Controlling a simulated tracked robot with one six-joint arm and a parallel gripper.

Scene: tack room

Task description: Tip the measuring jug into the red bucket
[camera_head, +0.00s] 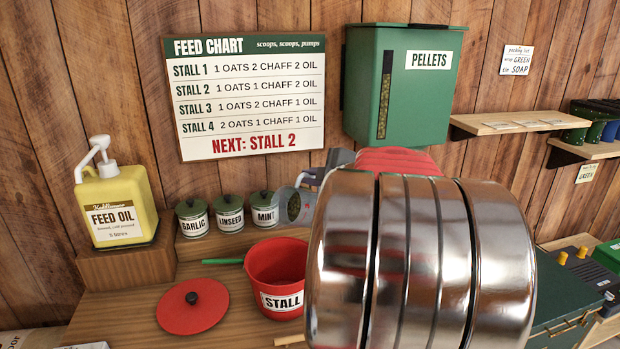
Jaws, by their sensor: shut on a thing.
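The red bucket (262,268), labelled STALL, stands open on the wooden bench, its right side hidden by my arm. The measuring jug (293,206) looks clear, with dark contents, and is tilted above the bucket's back right rim, apart from it. My gripper (318,172) is shut on the jug. Most of the gripper and part of the jug are hidden behind my large metal arm link, so the fingers' exact hold cannot be seen. Whether anything is falling from the jug cannot be told.
A red lid (193,306) lies left of the bucket, and a green stick (222,261) lies behind it. Garlic (193,222), linseed (229,218) and mint (264,213) tins stand behind. A yellow feed oil pump bottle (115,207) is at left. A green pellets bin (400,110) hangs on the wall.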

